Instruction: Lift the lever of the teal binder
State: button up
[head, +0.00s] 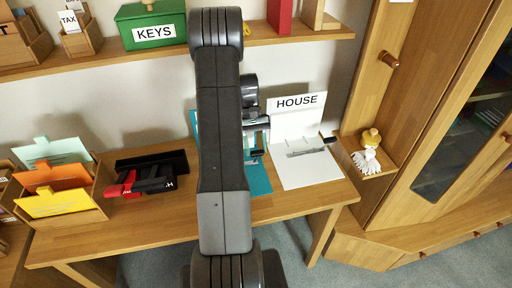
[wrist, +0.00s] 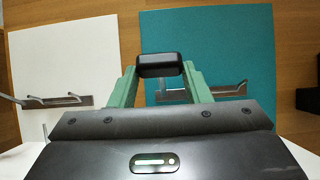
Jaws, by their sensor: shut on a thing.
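The teal binder (head: 260,182) lies open on the desk, largely hidden behind my arm in the head view. In the wrist view its teal inner face (wrist: 225,40) fills the right, with a metal ring mechanism (wrist: 232,90) on it. The lever (wrist: 158,59) has a black end piece, which sits between the green fingers of my gripper (wrist: 159,70). My gripper is shut on this end piece. How far the lever is raised is hard to tell.
An open white binder (head: 309,170) labelled HOUSE lies to the right of the teal one; its own lever tip (head: 330,140) sticks out. A black tray (head: 152,162) with red and black items and a wooden folder holder (head: 92,214) stand left. A shelf (head: 107,61) runs above.

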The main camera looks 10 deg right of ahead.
jog(key=shift+w+f, duration=0.15)
jog(key=o, duration=1.4)
jog(key=shift+w+f, duration=0.1)
jog(key=shift+w, duration=0.05)
jog(key=v, duration=0.7)
jog(key=shift+r+b, duration=0.35)
jog(key=shift+f, duration=0.1)
